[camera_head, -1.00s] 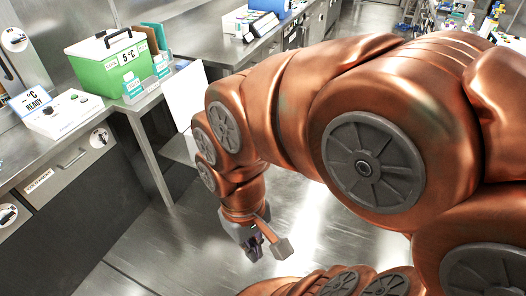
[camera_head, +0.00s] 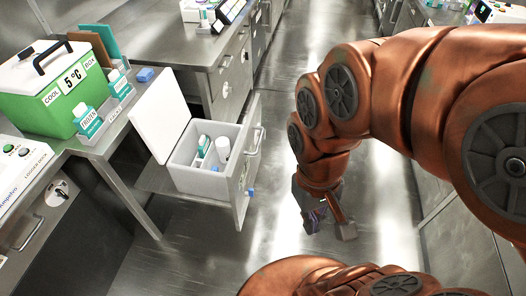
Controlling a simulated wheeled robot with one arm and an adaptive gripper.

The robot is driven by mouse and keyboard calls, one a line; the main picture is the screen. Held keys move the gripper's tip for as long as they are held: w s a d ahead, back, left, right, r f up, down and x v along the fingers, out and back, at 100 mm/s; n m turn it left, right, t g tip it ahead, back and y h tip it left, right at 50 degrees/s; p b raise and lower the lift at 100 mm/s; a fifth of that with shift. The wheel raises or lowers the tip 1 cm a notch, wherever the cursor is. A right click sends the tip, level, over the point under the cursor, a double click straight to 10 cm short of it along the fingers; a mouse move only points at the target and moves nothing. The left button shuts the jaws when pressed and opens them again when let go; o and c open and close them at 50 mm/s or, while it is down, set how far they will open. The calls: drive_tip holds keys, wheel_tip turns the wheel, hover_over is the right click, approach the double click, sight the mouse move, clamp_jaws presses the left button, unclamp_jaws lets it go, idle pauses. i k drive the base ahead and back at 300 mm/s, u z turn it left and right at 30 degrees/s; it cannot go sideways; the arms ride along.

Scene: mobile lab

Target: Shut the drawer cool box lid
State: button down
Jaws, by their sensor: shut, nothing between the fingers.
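The drawer cool box (camera_head: 197,174) is a white-grey box sitting in a pulled-out metal drawer (camera_head: 243,193) left of centre. Its white lid (camera_head: 160,112) stands open, tilted up and back to the left. Inside are a teal-and-white carton (camera_head: 204,146) and a white cylinder (camera_head: 223,148), with other small items. My gripper (camera_head: 325,222) hangs pointing down over the floor, to the right of the drawer and apart from it. Its fingers are small and dark in this view, and nothing shows between them.
A green cool box (camera_head: 50,100) with a white lid and a 5 °C label stands on the left bench. FROZEN and COOLED cartons stand in a rack beside it. A blue block (camera_head: 145,75) lies nearby. The aisle floor (camera_head: 262,215) between drawer and gripper is clear.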

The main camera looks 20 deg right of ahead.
sight(160, 116)
drive_tip(key=i, duration=0.25)
drive_tip(key=u, duration=0.45)
drive_tip(key=k, duration=1.05)
drive_tip(key=z, duration=0.15)
drive_tip(key=i, duration=1.35)
drive_tip(key=u, duration=0.85)
drive_tip(key=i, duration=0.3)
drive_tip(key=u, duration=0.35)
